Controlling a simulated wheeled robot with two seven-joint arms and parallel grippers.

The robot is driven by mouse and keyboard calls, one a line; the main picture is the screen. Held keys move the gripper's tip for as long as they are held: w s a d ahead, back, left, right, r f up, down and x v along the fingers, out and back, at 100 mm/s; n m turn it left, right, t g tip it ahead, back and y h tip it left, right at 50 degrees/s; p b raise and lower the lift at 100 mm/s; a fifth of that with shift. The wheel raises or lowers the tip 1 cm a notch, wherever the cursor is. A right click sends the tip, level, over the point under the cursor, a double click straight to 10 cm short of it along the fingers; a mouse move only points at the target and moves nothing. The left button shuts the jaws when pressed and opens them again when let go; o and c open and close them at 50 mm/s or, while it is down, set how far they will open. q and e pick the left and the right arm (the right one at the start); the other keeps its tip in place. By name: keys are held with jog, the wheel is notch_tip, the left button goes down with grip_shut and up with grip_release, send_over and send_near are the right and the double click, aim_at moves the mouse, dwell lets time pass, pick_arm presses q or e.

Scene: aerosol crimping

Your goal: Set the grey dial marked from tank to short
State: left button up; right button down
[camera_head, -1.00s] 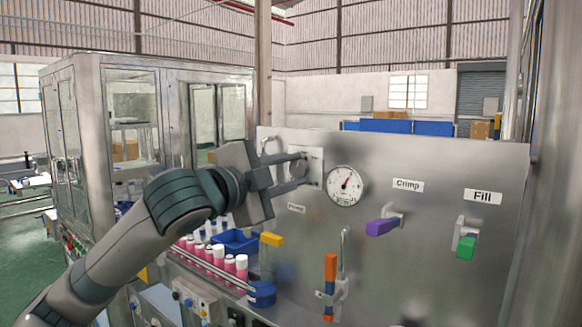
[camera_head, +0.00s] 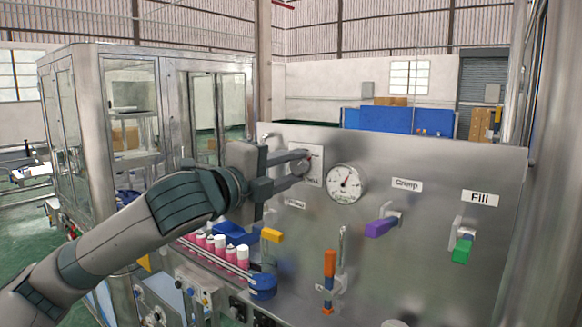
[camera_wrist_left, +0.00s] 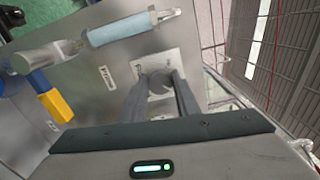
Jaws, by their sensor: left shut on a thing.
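The grey dial (camera_wrist_left: 158,80) sits on a pale square plate (camera_wrist_left: 170,62) on the metal panel. In the head view the plate (camera_head: 316,154) shows beyond my fingers and the dial is mostly hidden behind them. My left gripper (camera_head: 304,162) reaches in from the left with both fingers at the dial. In the left wrist view the fingers (camera_wrist_left: 160,88) are shut around the dial's sides. The dial's markings are too small or too covered to read. My right gripper is not in view.
A round gauge (camera_head: 346,183) is just right of the plate. A purple lever (camera_head: 380,227), a green lever (camera_head: 462,250), an orange handle (camera_head: 329,264) and a yellow handle (camera_head: 272,235) stick out from the panel. Pink cans (camera_head: 220,243) stand at lower left.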

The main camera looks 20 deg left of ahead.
pick_arm(q)
jog(key=shift+f, duration=0.1)
jog(key=o, duration=1)
jog(key=shift+o, duration=0.2)
jog(key=shift+s, duration=0.1)
jog(key=shift+s+a+b, duration=0.2)
jog(key=shift+s+b, duration=0.15)
jog(key=shift+s, duration=0.15)
jog(key=b+v, duration=0.9)
jog(key=v, duration=0.7)
jog(key=shift+b, duration=0.3)
jog(key=shift+s, duration=0.2)
